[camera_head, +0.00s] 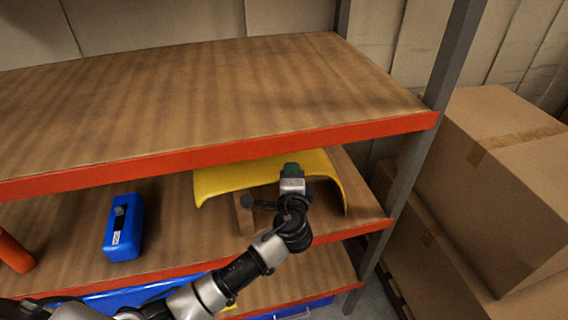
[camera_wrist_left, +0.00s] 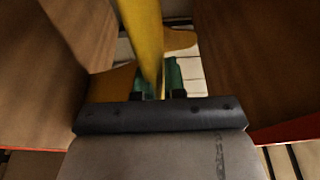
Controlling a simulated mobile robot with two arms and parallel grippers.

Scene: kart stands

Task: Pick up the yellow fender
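The yellow fender (camera_head: 225,179), a curved sheet, sits on the middle shelf under the red-edged top shelf. My left gripper (camera_head: 291,170) reaches in from the front and is at the fender's front edge, right of its middle. In the left wrist view the fender's edge (camera_wrist_left: 143,35) runs down between the two green fingertips (camera_wrist_left: 158,78). They stand close together on either side of it and look shut on it. The gripper hides part of the fender. My right gripper is in neither view.
A blue case (camera_head: 123,228) stands left of the fender on the middle shelf (camera_head: 180,225). An orange-red object (camera_head: 14,252) lies farther left. The top shelf (camera_head: 200,100) is bare and overhangs the fender. Cardboard boxes (camera_head: 510,190) stand right of the grey upright (camera_head: 411,165).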

